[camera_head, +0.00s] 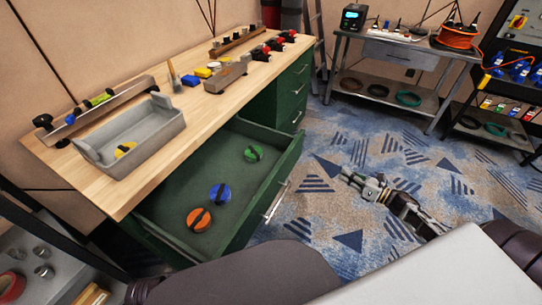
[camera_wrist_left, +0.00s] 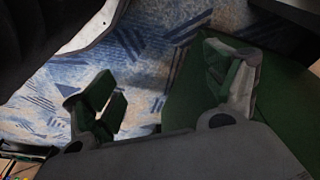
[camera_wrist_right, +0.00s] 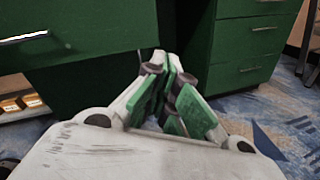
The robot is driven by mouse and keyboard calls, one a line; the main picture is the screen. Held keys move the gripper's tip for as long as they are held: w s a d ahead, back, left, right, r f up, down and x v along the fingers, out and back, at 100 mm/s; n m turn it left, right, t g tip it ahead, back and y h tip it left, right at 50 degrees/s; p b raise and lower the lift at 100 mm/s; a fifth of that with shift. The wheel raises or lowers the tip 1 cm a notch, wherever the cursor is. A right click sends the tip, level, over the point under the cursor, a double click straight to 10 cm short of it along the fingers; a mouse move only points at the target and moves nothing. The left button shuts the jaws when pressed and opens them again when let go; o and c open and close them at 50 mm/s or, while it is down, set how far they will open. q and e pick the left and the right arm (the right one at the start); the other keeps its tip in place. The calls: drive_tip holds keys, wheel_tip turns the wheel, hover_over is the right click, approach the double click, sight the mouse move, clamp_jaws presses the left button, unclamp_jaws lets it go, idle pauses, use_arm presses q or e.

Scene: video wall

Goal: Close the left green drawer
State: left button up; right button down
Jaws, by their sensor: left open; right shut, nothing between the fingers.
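The left green drawer (camera_head: 284,174) is pulled out below the wooden workbench. Its silver handle (camera_head: 276,202) faces right, and green, blue and orange round pieces lie inside. My right gripper (camera_head: 350,178) is shut and empty, right of the drawer front and apart from it in the head view. In the right wrist view my closed right fingers (camera_wrist_right: 168,78) point towards green panels, with a handle (camera_wrist_right: 22,38) at far left. My left gripper (camera_wrist_left: 165,95) is open and empty in the left wrist view, beside a large green surface. I do not make it out in the head view.
The workbench top (camera_head: 205,112) carries a grey bin (camera_head: 150,140), rails and small coloured parts. A closed drawer stack (camera_head: 296,92) stands behind the open drawer. A metal side table (camera_head: 395,50) stands at the back. The patterned carpet (camera_head: 330,215) right of the drawer is free.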

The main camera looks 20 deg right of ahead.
use_arm(q)
drive_tip(key=f, duration=0.1)
drive_tip(key=f+b, duration=0.1)
drive_tip(key=f+n, duration=0.1)
drive_tip(key=shift+s+a+f+b, duration=0.2)
drive_tip(key=shift+a+f+b, duration=0.05)
drive_tip(key=shift+f+b, duration=0.15)
use_arm(e)
drive_tip(key=w+a+r+n+g+y, duration=0.2)
drive_tip(key=a+r+n+y, duration=0.1)
drive_tip(key=n, duration=0.4)
drive_tip(key=shift+a+r+y, duration=0.4)
drive_tip(key=shift+r, duration=0.35)
use_arm(q)
drive_tip(key=shift+r, duration=0.1)
use_arm(e)
drive_tip(key=b, duration=0.1)
approach(297, 152)
drive_tip(key=shift+x, duration=1.2)
drive_tip(key=shift+b+x, duration=0.6)
drive_tip(key=shift+x, duration=1.7)
use_arm(q)
drive_tip(key=r, duration=0.3)
drive_tip(key=shift+w+d, duration=0.1)
drive_tip(key=shift+d, duration=0.2)
use_arm(e)
drive_tip(key=shift+w+d+f, duration=0.1)
drive_tip(key=shift+w, duration=0.05)
use_arm(q)
drive_tip(key=shift+f, duration=0.1)
